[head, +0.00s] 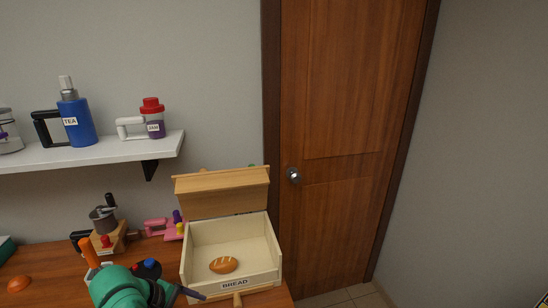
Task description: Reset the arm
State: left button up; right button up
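My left arm shows as a teal link at the bottom left of the head view. My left gripper (188,293) is at the bottom edge, by the front left corner of the bread box. Only a dark finger-like tip shows clearly, so I cannot tell whether it is open or shut. I see nothing clearly held in it. My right gripper is out of view. The wooden bread box (255,284), labelled BREAD, stands on the table with its lid (222,190) raised. A small bread loaf (223,265) lies inside it.
A white shelf (110,152) above holds a blue TEA bottle (75,122) and a red-lidded JAM jar (153,124). A grinder (103,219) and pink-handled things (158,226) crowd the table behind the arm. A wooden door (345,150) stands right of the table.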

pick_arm(q)
jog(key=s+a+f+m+y, duration=0.1)
jog(key=s+f+m+y, duration=0.15)
jog(key=s+m, duration=0.45)
jog(key=s+a+f+m+y, duration=0.2)
jog(key=s+f+m, duration=0.2)
jog(key=s+m, duration=0.35)
notch_tip(320, 180, down, 21)
jog(key=s+g, duration=0.2)
jog(key=s+a+f+m+g, duration=0.1)
jog(key=s+a+f, duration=0.2)
jog(key=s+f, duration=1.3)
jog(key=shift+s+f, duration=0.4)
jog(key=shift+s, duration=0.3)
